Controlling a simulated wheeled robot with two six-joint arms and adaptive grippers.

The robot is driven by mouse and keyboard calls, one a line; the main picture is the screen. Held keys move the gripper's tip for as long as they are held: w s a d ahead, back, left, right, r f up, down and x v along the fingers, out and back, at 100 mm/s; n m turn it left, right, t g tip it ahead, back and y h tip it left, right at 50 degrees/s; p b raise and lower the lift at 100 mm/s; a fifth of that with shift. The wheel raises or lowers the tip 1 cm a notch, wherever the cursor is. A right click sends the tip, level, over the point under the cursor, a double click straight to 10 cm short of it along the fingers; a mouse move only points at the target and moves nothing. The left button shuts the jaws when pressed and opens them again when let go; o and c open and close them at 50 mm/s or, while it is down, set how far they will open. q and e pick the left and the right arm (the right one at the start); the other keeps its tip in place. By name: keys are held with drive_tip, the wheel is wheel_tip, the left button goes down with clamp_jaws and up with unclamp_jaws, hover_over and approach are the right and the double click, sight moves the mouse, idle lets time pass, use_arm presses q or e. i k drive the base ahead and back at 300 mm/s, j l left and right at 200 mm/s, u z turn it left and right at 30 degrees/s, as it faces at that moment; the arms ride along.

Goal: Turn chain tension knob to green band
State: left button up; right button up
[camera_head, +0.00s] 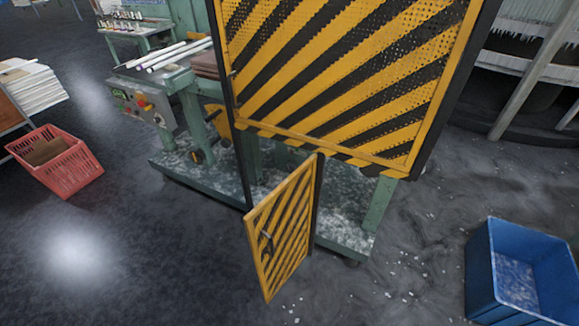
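A green machine frame (376,205) stands behind a large yellow-and-black striped guard panel (345,70). A smaller striped door (280,232) with a dark handle (267,243) stands swung open below the panel. Yellow machine parts (217,122) show to the left, behind the guard's edge. A grey control box (143,104) with red, yellow and green controls is on the machine's left side. I cannot make out a chain tension knob or a green band; the inside behind the small door is mostly hidden. Neither of my grippers is in view.
A red crate (75,172) sits on the floor at the left, and a blue bin (479,265) at the lower right with white debris. White shards litter the floor near the machine. The dark floor at the lower left is clear.

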sight(291, 168)
drive_tip(key=i+j+z, duration=0.3)
drive_tip(key=j, duration=0.7)
drive_tip(key=i+j+z, duration=0.15)
drive_tip(key=j+z, duration=0.2)
drive_tip(key=j, duration=0.65)
drive_tip(key=j+z, duration=0.3)
drive_tip(key=j, duration=0.8)
